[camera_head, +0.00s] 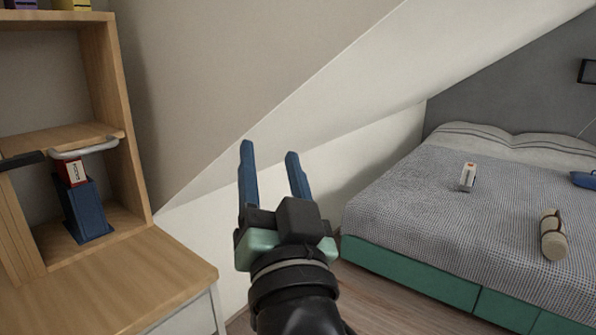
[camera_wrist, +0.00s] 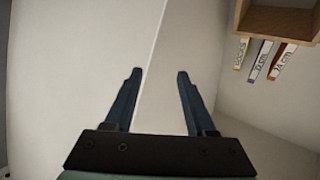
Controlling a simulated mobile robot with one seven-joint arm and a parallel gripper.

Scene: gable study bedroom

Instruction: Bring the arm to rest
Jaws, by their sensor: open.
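My gripper (camera_head: 270,165) is in the middle of the head view, raised in the air with its two blue fingers pointing up. The fingers are apart with nothing between them. In the wrist view my gripper (camera_wrist: 155,75) is also open and empty, in front of the pale wall and sloped ceiling. It touches nothing that I can see. The wrist and the last part of my arm show below it in the head view.
A wooden shelf unit (camera_head: 137,150) with a blue holder (camera_head: 86,212) stands left, above a wooden desk top (camera_head: 120,285). A bed (camera_head: 410,262) with a white box (camera_head: 467,177) and a beige roll (camera_head: 553,235) is right. The sloped ceiling (camera_head: 330,95) is behind my gripper.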

